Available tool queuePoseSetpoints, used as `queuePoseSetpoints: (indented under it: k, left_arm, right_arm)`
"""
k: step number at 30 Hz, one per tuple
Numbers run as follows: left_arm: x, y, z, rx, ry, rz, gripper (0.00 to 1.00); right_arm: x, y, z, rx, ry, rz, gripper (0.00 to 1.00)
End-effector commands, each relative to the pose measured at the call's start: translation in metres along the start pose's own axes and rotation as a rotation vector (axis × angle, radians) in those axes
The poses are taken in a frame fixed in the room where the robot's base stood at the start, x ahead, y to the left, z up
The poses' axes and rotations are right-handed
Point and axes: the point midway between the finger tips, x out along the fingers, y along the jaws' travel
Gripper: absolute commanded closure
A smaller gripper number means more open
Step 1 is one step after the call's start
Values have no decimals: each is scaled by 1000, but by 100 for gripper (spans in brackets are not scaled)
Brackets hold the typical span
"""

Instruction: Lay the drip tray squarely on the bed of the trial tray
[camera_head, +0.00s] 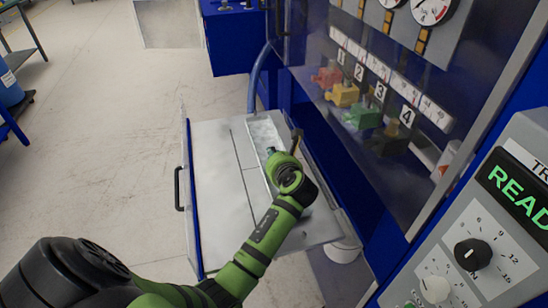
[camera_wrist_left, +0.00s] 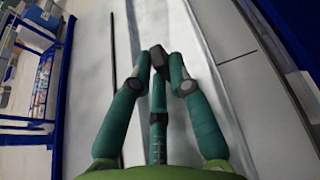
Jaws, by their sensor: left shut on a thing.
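The trial tray (camera_head: 215,185) is a pale, flat bed pulled out from the blue cabinet, with thin dark lines across it. The drip tray (camera_head: 262,131) is a shallow, long metal piece with a mottled shine, over the right part of the bed. My left gripper (camera_head: 272,153) is over the drip tray. In the left wrist view, the gripper's (camera_wrist_left: 158,66) green fingers close together on it, above the drip tray's pale surface (camera_wrist_left: 142,22). The exact grip point is hidden by the fingers. I cannot tell whether the drip tray touches the bed. My right gripper is not in view.
The blue cabinet stands close on the right, with coloured numbered valves (camera_head: 363,115) behind a clear panel. A control box (camera_head: 480,235) with knobs is at lower right. A black handle (camera_head: 179,189) sticks out from the trial tray's left side. Open floor (camera_head: 100,130) lies left.

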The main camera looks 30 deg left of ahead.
Motion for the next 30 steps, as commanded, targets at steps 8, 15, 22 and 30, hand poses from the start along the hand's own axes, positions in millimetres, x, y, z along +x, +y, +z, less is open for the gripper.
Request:
queuePoseSetpoints:
  k: [8, 15, 22, 30]
  left_arm:
    - [3, 0, -6, -2, -5, -2, 100]
    - [4, 0, -9, -1, -2, -1, 57]
    - [4, 0, -9, -1, -1, -1, 57]
    - [-13, -1, -8, -1, -2, -4, 57]
  right_arm:
    - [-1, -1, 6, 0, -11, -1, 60]
    - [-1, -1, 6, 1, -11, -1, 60]
    - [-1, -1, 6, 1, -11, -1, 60]
    - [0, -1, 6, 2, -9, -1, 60]
